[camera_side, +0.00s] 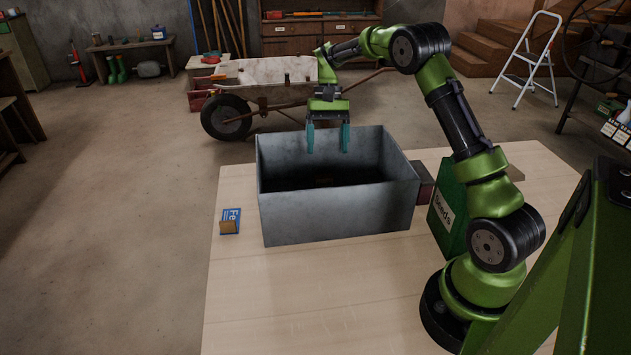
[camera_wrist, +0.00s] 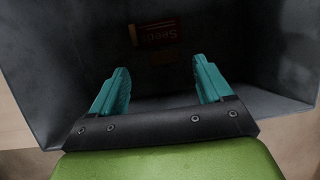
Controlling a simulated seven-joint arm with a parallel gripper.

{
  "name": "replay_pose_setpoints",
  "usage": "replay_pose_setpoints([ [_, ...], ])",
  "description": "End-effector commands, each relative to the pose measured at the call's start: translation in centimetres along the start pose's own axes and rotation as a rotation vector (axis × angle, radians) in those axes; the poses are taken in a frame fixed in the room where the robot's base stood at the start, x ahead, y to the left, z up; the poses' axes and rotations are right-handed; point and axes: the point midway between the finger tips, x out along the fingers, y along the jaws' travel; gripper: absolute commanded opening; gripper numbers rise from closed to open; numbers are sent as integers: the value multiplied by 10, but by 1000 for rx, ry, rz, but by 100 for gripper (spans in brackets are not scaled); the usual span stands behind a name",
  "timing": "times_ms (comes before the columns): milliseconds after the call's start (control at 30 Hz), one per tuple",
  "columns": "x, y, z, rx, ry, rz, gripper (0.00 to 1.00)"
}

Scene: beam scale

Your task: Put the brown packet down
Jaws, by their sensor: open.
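My gripper (camera_side: 328,140) is open and empty, its teal fingers pointing down over the grey metal bin (camera_side: 340,208). In the wrist view my gripper (camera_wrist: 160,72) shows its two fingers apart with nothing between them. A red packet with "Seed" lettering (camera_wrist: 155,33) lies on the bin's dark floor, beyond the fingertips. A dim brownish patch (camera_wrist: 166,56) borders it; it may be the brown packet, but the shadow hides its outline. In the side view a faint brown shape (camera_side: 325,181) shows inside the bin.
A blue packet (camera_side: 231,214) with a small tan part (camera_side: 228,227) sits on the table left of the bin. A green "Seeds" box (camera_side: 448,210) and a dark red block (camera_side: 424,184) stand to the bin's right. The table front (camera_side: 300,300) is clear.

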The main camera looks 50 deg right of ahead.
Motion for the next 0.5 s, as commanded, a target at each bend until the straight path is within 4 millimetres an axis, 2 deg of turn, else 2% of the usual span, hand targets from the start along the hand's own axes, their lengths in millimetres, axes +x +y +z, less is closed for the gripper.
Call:
replay_pose_setpoints([
  [33, -14, 0, -1, 3, 5, -2, 79],
  [200, -46, 0, -1, 2, 3, -1, 79],
  [500, -71, -1, 4, -5, 7, -1, 79],
])
